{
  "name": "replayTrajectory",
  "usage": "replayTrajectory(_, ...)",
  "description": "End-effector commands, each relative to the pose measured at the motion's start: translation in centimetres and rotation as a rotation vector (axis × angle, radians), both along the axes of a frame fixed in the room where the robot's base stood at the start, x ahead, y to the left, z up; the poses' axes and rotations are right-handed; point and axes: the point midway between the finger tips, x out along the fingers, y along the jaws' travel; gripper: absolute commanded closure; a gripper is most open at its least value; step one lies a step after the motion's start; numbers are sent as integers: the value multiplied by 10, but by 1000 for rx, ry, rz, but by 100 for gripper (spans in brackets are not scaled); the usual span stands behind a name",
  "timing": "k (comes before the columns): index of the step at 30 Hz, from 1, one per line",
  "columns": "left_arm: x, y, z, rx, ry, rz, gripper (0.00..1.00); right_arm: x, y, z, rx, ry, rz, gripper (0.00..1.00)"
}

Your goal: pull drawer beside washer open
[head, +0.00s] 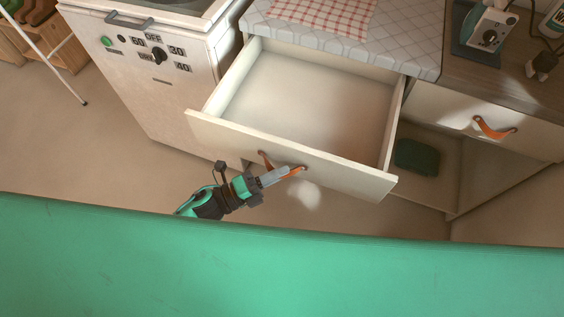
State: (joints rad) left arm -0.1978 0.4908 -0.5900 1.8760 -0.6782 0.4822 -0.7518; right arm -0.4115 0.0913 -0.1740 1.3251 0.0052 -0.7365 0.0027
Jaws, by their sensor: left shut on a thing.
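The drawer (290,156) beside the washer is pulled well out from under the counter, and its inside looks empty. Its cream front carries an orange leather pull (265,158). My left gripper (290,171) is shut on this pull at the drawer front, and the fingers hide part of the strap. The white washer (165,85), with a dial and a green button, stands to the left of the drawer. My right gripper is not in the picture.
A patterned counter top (400,55) with a red checked cloth (325,12) lies above the drawer. At right is a closed drawer with an orange pull (494,128), above an open shelf holding a dark green object (416,157). A white rack leg (55,70) stands at left. Floor between is clear.

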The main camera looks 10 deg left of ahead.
Motion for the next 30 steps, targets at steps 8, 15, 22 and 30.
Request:
replayTrajectory(8, -2, 0, -1, 1, 1, -1, 100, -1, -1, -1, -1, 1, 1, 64)
replayTrajectory(15, -2, 0, -1, 0, 1, 0, 66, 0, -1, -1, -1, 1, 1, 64)
replayTrajectory(22, -2, 0, 0, 1, 1, 0, 66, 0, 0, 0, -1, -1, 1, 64)
replayTrajectory(30, -13, 20, -6, 4, 3, 1, 66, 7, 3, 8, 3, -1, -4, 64)
